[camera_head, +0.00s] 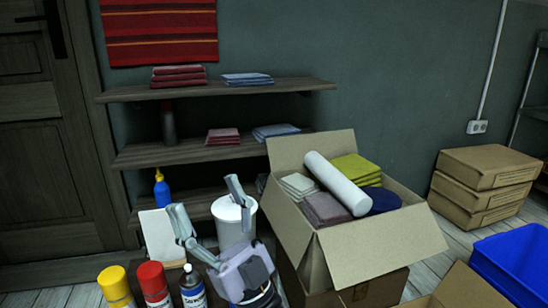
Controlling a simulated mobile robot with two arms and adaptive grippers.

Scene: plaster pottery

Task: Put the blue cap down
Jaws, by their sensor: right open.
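A dark blue rounded thing, probably the blue cap (384,200), lies in the open cardboard box (378,246), at the right among folded cloths. Part of it is hidden by the white roll (336,183). My right gripper (203,196) is left of the box, with its two fingers spread wide and pointing up the picture. My left gripper is not in view.
A white canister (234,222) stands just behind my right gripper. Spray cans, yellow (115,288), red (153,284) and dark (192,287), stand at the lower left. Wall shelves (200,151) hold folded cloths. A blue bin (515,262) is at the right.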

